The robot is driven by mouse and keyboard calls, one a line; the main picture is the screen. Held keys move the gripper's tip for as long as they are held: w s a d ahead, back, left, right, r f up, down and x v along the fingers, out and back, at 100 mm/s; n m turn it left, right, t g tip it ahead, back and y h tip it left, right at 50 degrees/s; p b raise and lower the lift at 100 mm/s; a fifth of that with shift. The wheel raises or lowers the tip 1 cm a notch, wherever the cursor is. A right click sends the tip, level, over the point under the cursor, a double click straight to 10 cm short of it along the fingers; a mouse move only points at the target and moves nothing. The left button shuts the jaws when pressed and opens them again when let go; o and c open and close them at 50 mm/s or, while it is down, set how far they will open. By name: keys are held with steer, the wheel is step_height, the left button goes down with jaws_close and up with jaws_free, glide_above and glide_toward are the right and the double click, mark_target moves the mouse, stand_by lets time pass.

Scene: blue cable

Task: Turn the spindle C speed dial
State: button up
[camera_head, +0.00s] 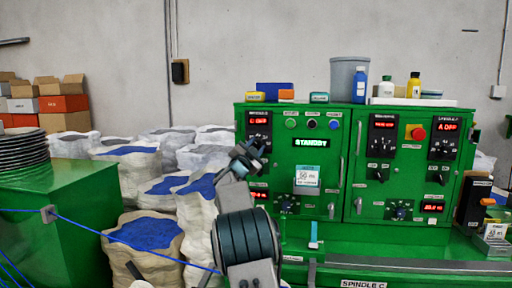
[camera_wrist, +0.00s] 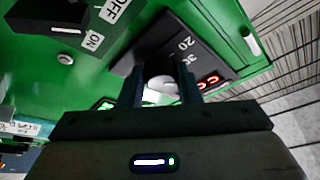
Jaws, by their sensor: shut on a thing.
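A black dial plate (camera_wrist: 194,52) with white numbers, 20 and 30 legible, shows in the wrist view on the green cabinet. A pale round dial knob (camera_wrist: 160,87) sits between the two dark fingers of my gripper (camera_wrist: 163,88). My gripper is shut on this knob, one finger on each side. In the head view my gripper (camera_head: 249,158) is at the left edge of the cabinet, just below a black module (camera_head: 258,124) with a red display. My gripper and arm hide the dial there. The spindle letter on this module is too small to read surely.
The green cabinet (camera_head: 347,200) carries a green STANDBY display (camera_head: 311,142), a red stop button (camera_head: 415,133) and other dials. An ON/OFF switch (camera_wrist: 64,8) is near the dial. Filled sacks (camera_head: 149,233) stand left. A blue cable (camera_head: 135,247) runs low across the left.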

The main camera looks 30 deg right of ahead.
steer(key=m, duration=0.1)
steer(key=m+g+p, duration=0.1)
steer(key=m, duration=0.1)
steer(key=m+g, duration=0.1)
steer(key=shift+r+p, duration=0.3)
steer(key=shift+p, duration=0.05)
steer(key=shift+a+m+g+p, duration=0.1)
steer(key=shift+m+g+p, duration=0.55)
steer(key=shift+m, duration=1.15)
steer(key=o, duration=1)
steer(key=shift+f, duration=0.1)
steer(key=shift+c, duration=0.2)
